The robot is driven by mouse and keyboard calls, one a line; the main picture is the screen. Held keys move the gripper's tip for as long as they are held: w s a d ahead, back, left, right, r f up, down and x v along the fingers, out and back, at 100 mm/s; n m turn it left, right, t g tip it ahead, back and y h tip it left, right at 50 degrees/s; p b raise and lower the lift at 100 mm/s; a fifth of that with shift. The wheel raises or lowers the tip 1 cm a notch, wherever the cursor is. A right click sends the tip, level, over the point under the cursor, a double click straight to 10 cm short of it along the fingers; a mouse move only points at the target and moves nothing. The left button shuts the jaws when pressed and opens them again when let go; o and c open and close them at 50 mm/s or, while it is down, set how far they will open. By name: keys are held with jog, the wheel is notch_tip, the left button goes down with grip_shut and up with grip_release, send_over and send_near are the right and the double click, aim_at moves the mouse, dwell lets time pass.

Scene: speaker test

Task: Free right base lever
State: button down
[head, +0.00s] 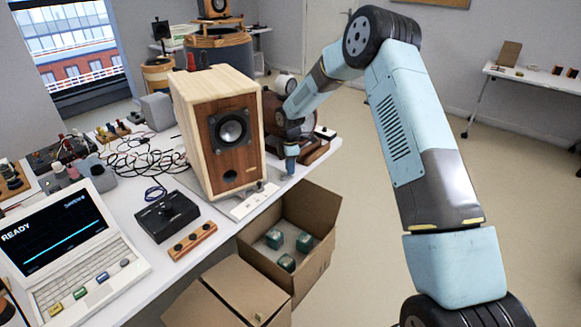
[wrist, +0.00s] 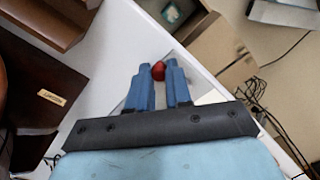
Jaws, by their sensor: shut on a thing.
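The wooden speaker (head: 218,130) stands upright on a white base (head: 250,201) near the table's edge. My gripper (head: 288,172) points down at the speaker's right side, close to the table edge. In the wrist view, my gripper (wrist: 158,74) has its two blue fingers closed on a round red knob (wrist: 158,70), apparently the lever's end. The lever's shaft is hidden, and the knob is not distinct in the head view. A small light fitting (head: 261,186) shows on the front of the base.
An open cardboard box (head: 318,214) with several green blocks stands below the table edge; another box (head: 230,295) is nearer. A black control box (head: 167,215), a laptop (head: 65,255) and tangled cables (head: 143,157) occupy the table to the left. Open floor lies right.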

jog(key=m, duration=0.1)
jog(key=s+m, duration=0.1)
jog(key=m, duration=0.1)
jog(key=shift+d, duration=0.4)
jog(key=m, duration=0.1)
jog(key=s+m, duration=0.1)
jog(key=m, duration=0.2)
jog(key=shift+s+d, duration=0.2)
jog(key=shift+d, duration=0.1)
jog(key=shift+s+f+m, duration=0.1)
jog(key=shift+s+m, duration=0.35)
jog(key=shift+m, duration=0.65)
jog(key=shift+s+r+m, duration=0.1)
jog(key=shift+s+m, duration=0.3)
jog(key=shift+m, duration=0.7)
jog(key=shift+s+f+m, duration=0.1)
jog(key=shift+s+m, duration=0.35)
jog(key=shift+m, duration=0.65)
jog(key=c, duration=1.1)
grip_release()
jog(key=shift+o, duration=0.3)
